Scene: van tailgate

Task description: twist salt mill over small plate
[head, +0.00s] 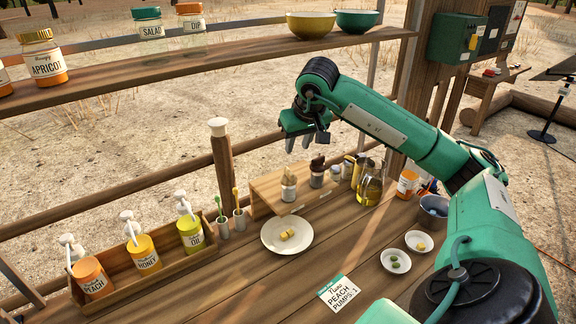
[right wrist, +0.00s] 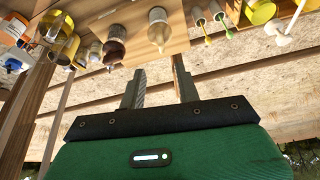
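Two small mill-like jars stand on the wooden riser: one with a pale top (head: 288,186) and one with a dark brown top (head: 317,172). I cannot tell for sure which is the salt mill. In the right wrist view, the pale-topped one (right wrist: 158,30) and the dark-topped one (right wrist: 115,45) show beyond the fingers. A white plate (head: 270,240) with yellow cubes lies in front of the riser. My right gripper (head: 304,146) hangs fingers-down above the riser, apart from both jars. Its fingers (right wrist: 160,85) are spread and empty. My left gripper is out of view.
A crate (head: 165,262) with pump bottles stands left. Two small dishes, one with green bits (head: 396,270) and one with yellow (head: 418,250), lie right. A glass jug (head: 370,190) stands behind. A shelf (head: 200,62) with jars and bowls spans above. A label card (head: 339,293) lies in front.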

